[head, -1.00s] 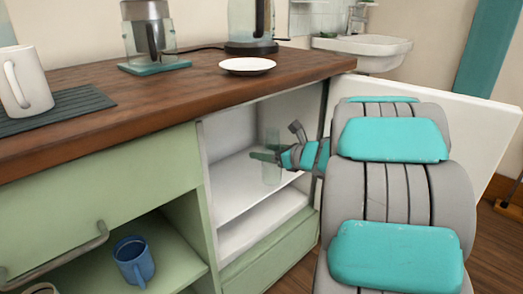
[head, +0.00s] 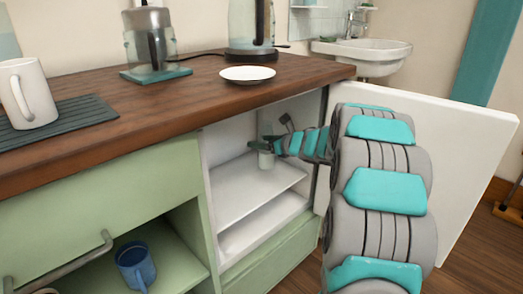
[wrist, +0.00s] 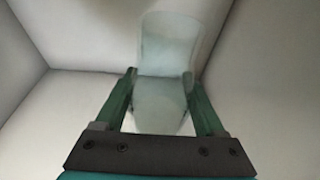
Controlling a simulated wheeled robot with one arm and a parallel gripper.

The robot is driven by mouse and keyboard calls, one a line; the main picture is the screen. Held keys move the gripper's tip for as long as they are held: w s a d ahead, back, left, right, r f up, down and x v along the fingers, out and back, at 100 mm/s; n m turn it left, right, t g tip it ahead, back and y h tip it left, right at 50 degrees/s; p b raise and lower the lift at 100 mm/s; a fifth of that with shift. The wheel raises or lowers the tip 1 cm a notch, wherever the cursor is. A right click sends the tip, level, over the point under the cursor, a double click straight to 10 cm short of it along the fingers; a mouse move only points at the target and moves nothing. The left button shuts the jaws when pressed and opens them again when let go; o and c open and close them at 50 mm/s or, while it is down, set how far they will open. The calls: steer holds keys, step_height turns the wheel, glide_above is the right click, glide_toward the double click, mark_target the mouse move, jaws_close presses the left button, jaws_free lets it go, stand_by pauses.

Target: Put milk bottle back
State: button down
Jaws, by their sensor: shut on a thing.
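The milk bottle is a pale, translucent glass vessel (wrist: 165,92). It is upright or nearly so between the two green fingers of my gripper (wrist: 160,95), which are shut on it. In the head view my gripper (head: 266,143) is inside the open white fridge compartment, above its shelf (head: 245,190). Only the lower part of the bottle (head: 265,161) shows there, below the fingers. I cannot tell whether its base touches the shelf.
The fridge door (head: 460,150) stands open to the right, beside my arm. The wooden worktop (head: 200,95) is over the fridge, with a white plate (head: 247,74) near its edge. A blue mug (head: 135,262) is in the lower left shelf. The front part of the fridge shelf is clear.

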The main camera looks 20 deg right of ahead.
mark_target(261, 151)
steer(key=shift+f, duration=1.55)
steer(key=shift+f+b, duration=0.2)
steer(key=shift+b, duration=0.2)
jaws_free()
steer(key=shift+r+p, duration=0.2)
steer(key=shift+p, duration=0.15)
steer(key=v, duration=1.2)
steer(key=shift+b, duration=0.35)
steer(key=shift+r, duration=0.1)
